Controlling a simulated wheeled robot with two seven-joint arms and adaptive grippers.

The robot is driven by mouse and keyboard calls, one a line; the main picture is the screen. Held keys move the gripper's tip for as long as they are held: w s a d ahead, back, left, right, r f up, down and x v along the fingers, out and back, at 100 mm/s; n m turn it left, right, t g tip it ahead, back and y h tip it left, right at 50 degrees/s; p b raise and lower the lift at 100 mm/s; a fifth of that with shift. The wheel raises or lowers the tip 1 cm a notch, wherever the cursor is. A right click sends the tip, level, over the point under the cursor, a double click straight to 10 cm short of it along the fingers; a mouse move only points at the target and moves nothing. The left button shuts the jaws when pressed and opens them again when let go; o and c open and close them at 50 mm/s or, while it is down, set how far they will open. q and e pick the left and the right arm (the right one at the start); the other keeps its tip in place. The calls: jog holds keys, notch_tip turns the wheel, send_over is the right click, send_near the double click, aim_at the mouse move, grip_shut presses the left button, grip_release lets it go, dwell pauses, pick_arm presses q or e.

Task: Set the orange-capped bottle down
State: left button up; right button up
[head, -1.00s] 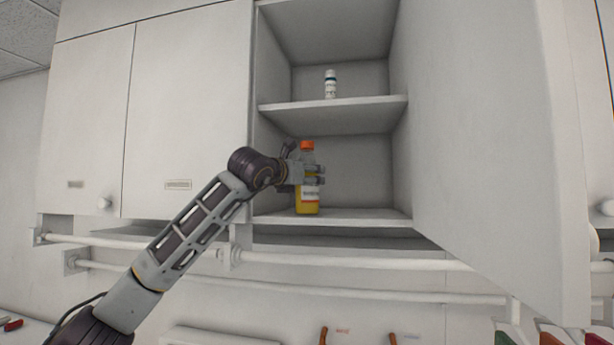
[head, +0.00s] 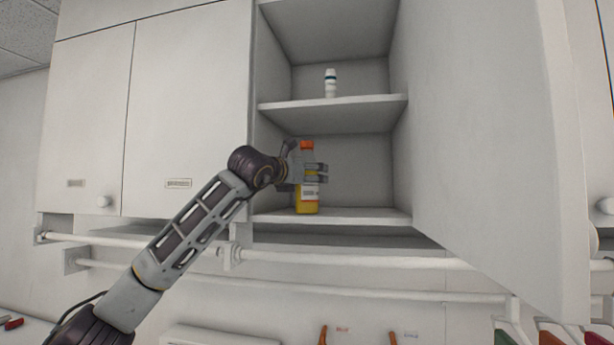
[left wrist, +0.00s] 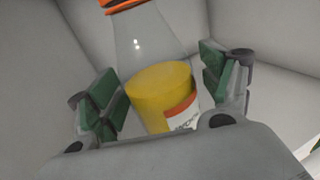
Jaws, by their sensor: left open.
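The orange-capped bottle (head: 307,197) stands upright on the lower shelf (head: 375,217) of the open cabinet. It is clear, with yellow liquid and a white label. My left gripper (head: 313,173) is open around the bottle's upper body, coming in from the left. In the left wrist view the bottle (left wrist: 160,88) is between the two green-padded fingers (left wrist: 160,90), with a visible gap on both sides. The bottle's base is hidden there by the gripper's body. My right gripper is not in view.
A small white bottle with a blue band (head: 330,84) stands on the upper shelf (head: 350,104). The open cabinet door (head: 490,130) bounds the right side. Closed doors (head: 185,110) are at left. White rails (head: 350,259) run below the cabinet.

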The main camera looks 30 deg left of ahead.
pick_arm(q)
jog(key=s+b, duration=0.4)
jog(key=s, duration=0.8)
jog(key=shift+a, duration=0.35)
